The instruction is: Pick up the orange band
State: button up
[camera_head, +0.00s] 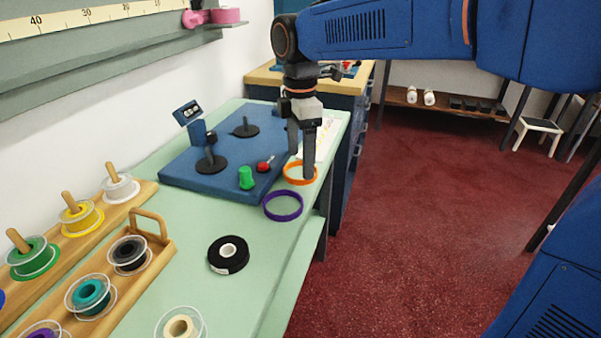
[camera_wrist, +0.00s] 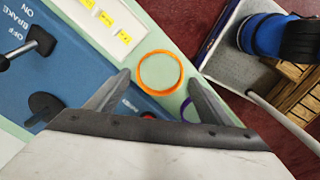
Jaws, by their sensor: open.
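The orange band (camera_head: 287,173) is a thin ring lying flat on the green counter, partly over the edge of the blue board in the head view. In the wrist view the orange band (camera_wrist: 141,82) shows whole, ahead of and between my fingertips. My gripper (camera_head: 302,165) is open above the band with its fingers pointing down. One finger hides part of the band's right side in the head view. In the wrist view my gripper (camera_wrist: 158,78) holds nothing between its fingers. I cannot tell how high the fingertips are above the band.
A purple band (camera_head: 283,206) lies just nearer. A black roll (camera_head: 228,255) and spool racks (camera_head: 160,240) stand at the left. The counter's right edge is close.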

jog(key=shift+f, duration=1.2)
jog(key=c, duration=0.8)
jog(key=shift+r, duration=0.15)
